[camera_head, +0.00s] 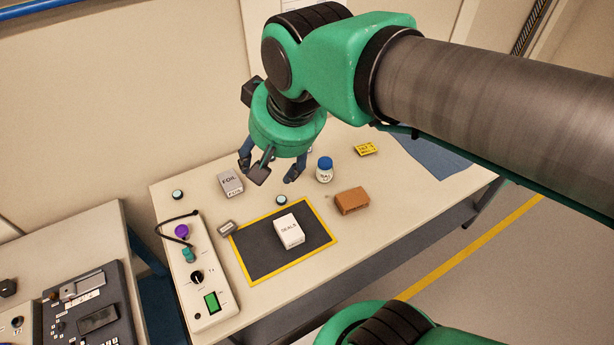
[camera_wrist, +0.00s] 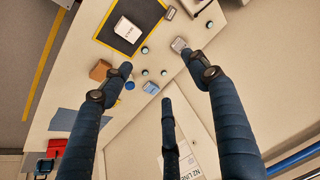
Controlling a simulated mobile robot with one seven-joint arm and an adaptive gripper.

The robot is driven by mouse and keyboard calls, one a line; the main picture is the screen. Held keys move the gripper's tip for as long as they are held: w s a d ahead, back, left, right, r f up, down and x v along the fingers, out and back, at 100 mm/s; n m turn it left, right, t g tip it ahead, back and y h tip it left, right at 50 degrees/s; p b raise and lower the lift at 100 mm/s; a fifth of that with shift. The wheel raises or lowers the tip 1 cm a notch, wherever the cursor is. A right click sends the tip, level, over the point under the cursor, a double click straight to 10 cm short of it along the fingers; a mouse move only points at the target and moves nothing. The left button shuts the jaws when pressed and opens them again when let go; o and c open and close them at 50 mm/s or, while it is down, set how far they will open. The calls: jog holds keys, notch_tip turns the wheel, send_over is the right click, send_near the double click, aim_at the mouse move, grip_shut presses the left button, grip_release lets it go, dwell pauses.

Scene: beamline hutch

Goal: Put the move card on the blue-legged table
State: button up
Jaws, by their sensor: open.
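A small yellow card (camera_head: 366,149) with dark print lies at the back right of the pale table (camera_head: 400,185); its print is too small to read. I take it for the move card. My gripper (camera_head: 268,168) is open and empty, fingers pointing down, above the back of the table, left of the card. In the wrist view its three fingers are spread (camera_wrist: 163,75).
A blue-capped bottle (camera_head: 325,170), brown box (camera_head: 352,201) and FOIL box (camera_head: 229,183) stand near my gripper. A SEALS box (camera_head: 289,231) sits on a yellow-edged dark mat (camera_head: 257,261). A control box (camera_head: 200,275) is left. A blue-grey cloth (camera_head: 430,153) lies right of the card.

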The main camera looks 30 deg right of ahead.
jog(key=s+d+f+n, duration=0.1)
jog(key=s+d+f, duration=0.2)
jog(key=s, duration=0.3)
jog(key=shift+s+d+t+h, duration=0.15)
jog(key=shift+d+t+h, duration=0.15)
jog(key=shift+d, duration=0.5)
jog(key=shift+f, duration=0.1)
notch_tip(320, 180, down, 9)
jog(key=b, duration=0.9)
dwell(5.2)
